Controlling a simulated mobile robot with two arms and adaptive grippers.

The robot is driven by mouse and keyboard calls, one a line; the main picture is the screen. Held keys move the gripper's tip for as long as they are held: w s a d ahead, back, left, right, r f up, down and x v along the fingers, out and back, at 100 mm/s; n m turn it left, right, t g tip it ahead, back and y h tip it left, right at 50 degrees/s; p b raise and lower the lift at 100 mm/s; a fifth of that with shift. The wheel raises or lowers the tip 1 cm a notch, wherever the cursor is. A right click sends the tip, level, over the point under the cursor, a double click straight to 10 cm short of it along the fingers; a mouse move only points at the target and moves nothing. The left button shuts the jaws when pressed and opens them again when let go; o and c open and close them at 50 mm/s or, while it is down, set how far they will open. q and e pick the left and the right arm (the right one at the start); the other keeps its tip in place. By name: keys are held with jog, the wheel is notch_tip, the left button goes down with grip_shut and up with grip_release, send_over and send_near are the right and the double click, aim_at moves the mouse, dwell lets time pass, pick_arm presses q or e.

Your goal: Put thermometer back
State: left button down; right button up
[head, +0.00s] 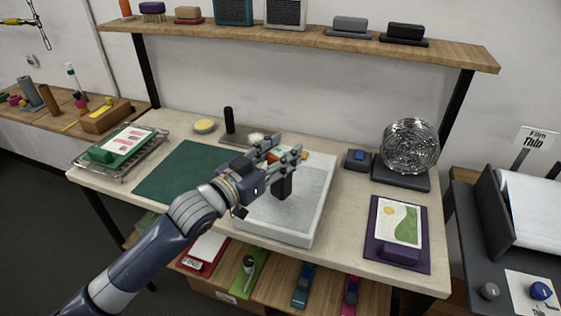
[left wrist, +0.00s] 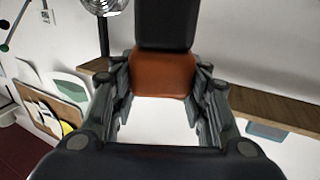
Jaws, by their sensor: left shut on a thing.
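My left gripper (head: 286,158) is shut on an orange and black thing, held above the pale grey slab on the workbench. Its black part (head: 283,187) hangs below the fingers in the head view. In the left wrist view its orange part (left wrist: 163,73) sits between the two fingers, with a black part beyond it. It looks like a hand-held thermometer, but no display or markings show. The fingers hide part of it. My right gripper is not in view.
The pale slab (head: 322,200) lies mid-bench beside a green mat (head: 175,172). A wire ball (head: 409,146) on a dark base and a purple board (head: 376,236) stand to the right. A shelf (head: 300,33) with several items runs above the bench.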

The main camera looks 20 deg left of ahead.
aim_at(281, 189)
pick_arm(q)
jog(key=shift+w+a+f, duration=0.1)
jog(key=shift+f, duration=0.05)
jog(key=shift+f+p, duration=0.35)
jog(key=shift+f, duration=1.25)
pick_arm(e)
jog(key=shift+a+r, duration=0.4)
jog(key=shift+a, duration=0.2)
pick_arm(q)
jog(key=shift+f, duration=0.1)
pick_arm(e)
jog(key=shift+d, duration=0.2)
pick_arm(q)
jog(key=c, duration=0.9)
grip_release()
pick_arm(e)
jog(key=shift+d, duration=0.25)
